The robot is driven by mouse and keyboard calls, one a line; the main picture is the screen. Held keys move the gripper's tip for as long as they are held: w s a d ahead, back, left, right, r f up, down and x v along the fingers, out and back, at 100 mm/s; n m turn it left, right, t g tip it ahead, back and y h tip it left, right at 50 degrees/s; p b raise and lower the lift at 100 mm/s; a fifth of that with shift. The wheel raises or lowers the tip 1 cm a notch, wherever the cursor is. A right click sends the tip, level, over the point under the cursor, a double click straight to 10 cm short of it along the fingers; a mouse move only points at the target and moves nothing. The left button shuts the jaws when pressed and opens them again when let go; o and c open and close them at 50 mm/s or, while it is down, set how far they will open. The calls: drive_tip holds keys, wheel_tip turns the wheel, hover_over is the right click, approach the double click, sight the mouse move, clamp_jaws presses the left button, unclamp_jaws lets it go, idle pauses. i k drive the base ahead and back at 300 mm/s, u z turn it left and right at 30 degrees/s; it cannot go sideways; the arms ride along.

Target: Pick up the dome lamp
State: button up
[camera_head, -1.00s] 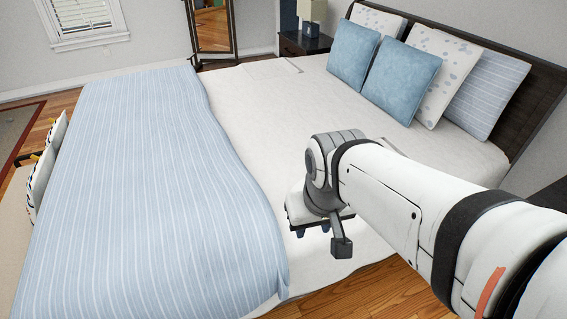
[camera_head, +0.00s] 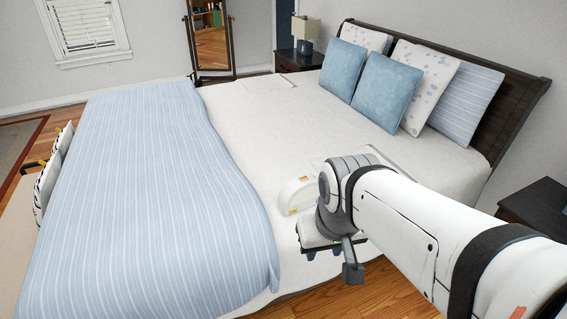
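A white, half-round object with a small yellowish patch low on its face, which looks like the dome lamp (camera_head: 297,194), sits on the white part of the bed. My arm's wrist hides its right side. My gripper (camera_head: 323,254) points down, nearer to the camera than the lamp and a little to its right in the picture. Its two dark fingertips show small and apart, with nothing seen between them. I cannot tell its exact height above the bed edge.
The bed has a blue striped blanket (camera_head: 150,200) on the left and pillows (camera_head: 387,92) by the dark headboard (camera_head: 512,112). A table lamp (camera_head: 305,30) stands on the far nightstand (camera_head: 300,62). A dark nightstand (camera_head: 540,208) is at right. Wood floor (camera_head: 375,295) shows in front.

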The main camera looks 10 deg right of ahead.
sight(303, 195)
drive_tip(key=z, duration=0.05)
drive_tip(key=i, duration=0.9)
drive_tip(key=u, duration=0.1)
